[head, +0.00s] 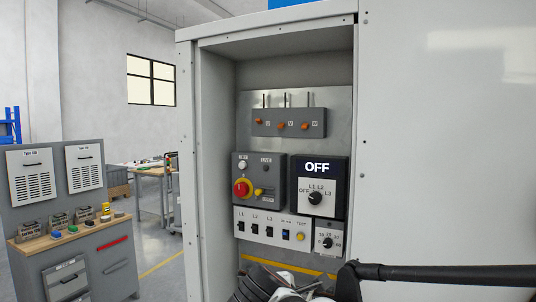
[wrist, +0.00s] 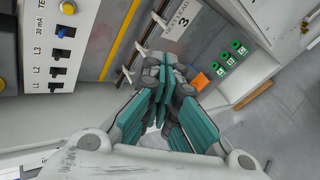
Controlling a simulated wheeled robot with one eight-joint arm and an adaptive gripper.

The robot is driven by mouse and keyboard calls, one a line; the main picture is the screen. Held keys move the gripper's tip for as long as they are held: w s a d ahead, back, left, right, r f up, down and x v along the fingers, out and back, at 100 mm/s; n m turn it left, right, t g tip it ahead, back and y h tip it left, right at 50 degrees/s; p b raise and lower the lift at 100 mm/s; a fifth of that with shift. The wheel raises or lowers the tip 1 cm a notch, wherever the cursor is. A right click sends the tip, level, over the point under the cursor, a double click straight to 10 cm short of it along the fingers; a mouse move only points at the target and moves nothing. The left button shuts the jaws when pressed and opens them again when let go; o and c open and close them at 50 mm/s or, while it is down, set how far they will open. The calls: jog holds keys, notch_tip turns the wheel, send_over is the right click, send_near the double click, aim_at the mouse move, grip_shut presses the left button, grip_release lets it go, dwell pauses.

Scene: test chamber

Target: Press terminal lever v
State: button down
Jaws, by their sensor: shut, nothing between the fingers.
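The terminal block (head: 262,130) is a grey box high on the cabinet's back panel. It carries three orange levers marked U, V and W. The middle lever, V (head: 281,126), sits between lever U (head: 258,121) and lever W (head: 305,126). Thin upright wires rise above the block. My gripper (head: 285,285) is at the bottom of the head view, well below the block and apart from it, partly cut off by the frame. In the wrist view my gripper (wrist: 163,78) has its teal-padded fingers closed together and empty. The levers are not seen in the wrist view.
Below the block are a red-knob panel (head: 257,178), an OFF selector display (head: 320,185) and a switch strip (head: 271,227). The cabinet's side walls frame the opening. Green sockets (wrist: 228,58) and an orange piece (wrist: 200,82) lie beyond my fingers. A workbench (head: 70,240) stands left.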

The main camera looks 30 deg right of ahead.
jog(key=w+d+r+n+t+h+p, duration=0.1)
jog(key=w+r+n+h+p, duration=0.2)
jog(key=r, duration=0.5)
jog(key=w+d+r+n+h+p, duration=0.1)
jog(key=w+r+n+p, duration=0.25)
jog(key=r+p, duration=0.4)
jog(key=n+t+h+p, duration=0.3)
jog(key=n+h+p, duration=0.1)
jog(key=n+p, duration=0.25)
send_near(281, 125)
notch_tip(281, 125, down, 4)
jog(key=a, duration=0.1)
jog(key=shift+s+a+r+n, duration=0.15)
jog(key=shift+s+r+n, duration=0.15)
jog(key=shift+s, duration=0.1)
jog(key=f+p+x, duration=0.1)
jog(key=x, duration=0.8)
jog(key=shift+w+d+r, duration=0.3)
jog(key=shift+d, duration=0.1)
